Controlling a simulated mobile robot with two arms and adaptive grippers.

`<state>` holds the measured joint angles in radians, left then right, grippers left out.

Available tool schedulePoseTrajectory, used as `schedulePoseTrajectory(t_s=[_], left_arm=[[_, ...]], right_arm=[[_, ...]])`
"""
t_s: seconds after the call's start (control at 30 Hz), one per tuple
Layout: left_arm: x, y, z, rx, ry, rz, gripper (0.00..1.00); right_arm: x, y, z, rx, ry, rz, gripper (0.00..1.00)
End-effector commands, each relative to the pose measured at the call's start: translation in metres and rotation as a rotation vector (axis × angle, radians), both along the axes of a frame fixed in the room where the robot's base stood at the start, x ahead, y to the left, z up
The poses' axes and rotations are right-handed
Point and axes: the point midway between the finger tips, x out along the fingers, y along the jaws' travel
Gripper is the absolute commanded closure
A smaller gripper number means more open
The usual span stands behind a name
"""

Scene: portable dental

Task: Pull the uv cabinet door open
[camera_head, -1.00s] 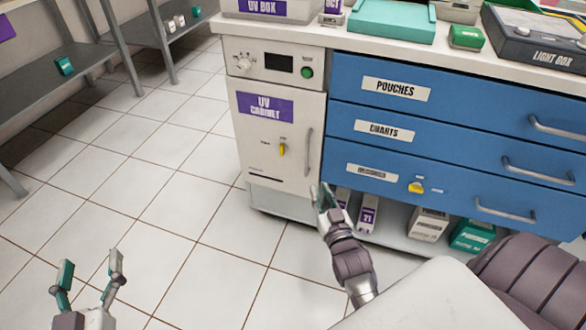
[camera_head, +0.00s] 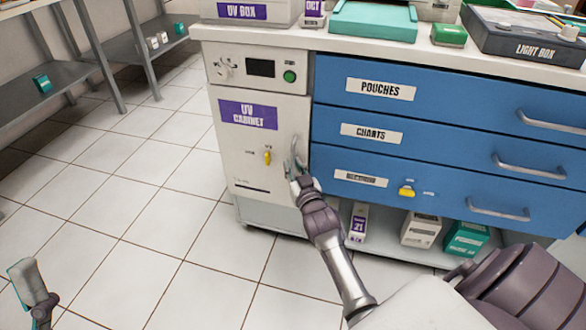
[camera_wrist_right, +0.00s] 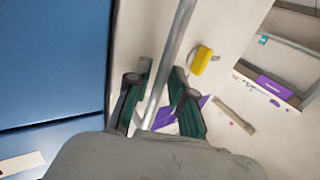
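The UV cabinet door (camera_head: 235,150) is white with a purple label and looks closed. Its vertical grey handle (camera_head: 295,150) is near the door's right edge. My right gripper (camera_head: 296,172) is at the handle's lower part. In the right wrist view the handle bar (camera_wrist_right: 178,45) runs between the two dark green fingers of my right gripper (camera_wrist_right: 162,85). The fingers are apart, with gaps beside the bar. A yellow switch (camera_head: 267,157) sits left of the handle; it also shows in the right wrist view (camera_wrist_right: 201,61). My left gripper (camera_head: 32,285) is low at the left edge, partly cut off.
Blue drawers (camera_head: 430,130) with grey handles adjoin the cabinet on the right. Boxes (camera_head: 420,230) stand on the low shelf beneath them. The tiled floor (camera_head: 130,200) left of and in front of the cabinet is open. Grey shelving (camera_head: 60,75) stands at the far left.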

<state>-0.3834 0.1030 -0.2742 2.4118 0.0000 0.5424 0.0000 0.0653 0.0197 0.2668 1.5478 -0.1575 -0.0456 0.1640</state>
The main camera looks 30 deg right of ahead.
Motion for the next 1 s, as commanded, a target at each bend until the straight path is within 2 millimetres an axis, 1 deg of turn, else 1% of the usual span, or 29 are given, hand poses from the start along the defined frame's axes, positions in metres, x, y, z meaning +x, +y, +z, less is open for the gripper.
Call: schedulePoseTrajectory(t_s=[0.13,0.37,0.4,0.47,0.5,0.53,1.0], left_arm=[[-0.0057,0.0011,0.0029,-0.011,-0.036,-0.002,0.31],[-0.0063,0.0012,0.0035,-0.012,-0.040,-0.002,0.31],[-0.0063,0.0012,0.0035,-0.012,-0.040,-0.002,0.31],[-0.0063,0.0012,0.0035,-0.012,-0.040,-0.002,0.31],[-0.0063,0.0012,0.0034,-0.012,-0.040,-0.002,0.31],[-0.0063,0.0012,0.0034,-0.012,-0.039,-0.002,0.31],[-0.0058,0.0011,0.0036,-0.011,-0.036,-0.002,0.31]], right_arm=[[0.0043,-0.0014,0.0000,-0.001,0.000,0.000,0.77],[0.0045,-0.0015,0.0003,-0.001,0.000,0.000,0.77],[0.0045,-0.0015,0.0003,-0.001,0.000,0.000,0.81],[0.0045,-0.0015,0.0003,-0.001,0.000,0.000,0.91],[0.0044,-0.0014,0.0002,-0.001,0.000,0.000,0.97],[0.0044,-0.0014,0.0002,-0.001,0.000,0.000,1.00],[0.0045,-0.0005,0.0001,0.002,0.000,-0.006,1.00]])
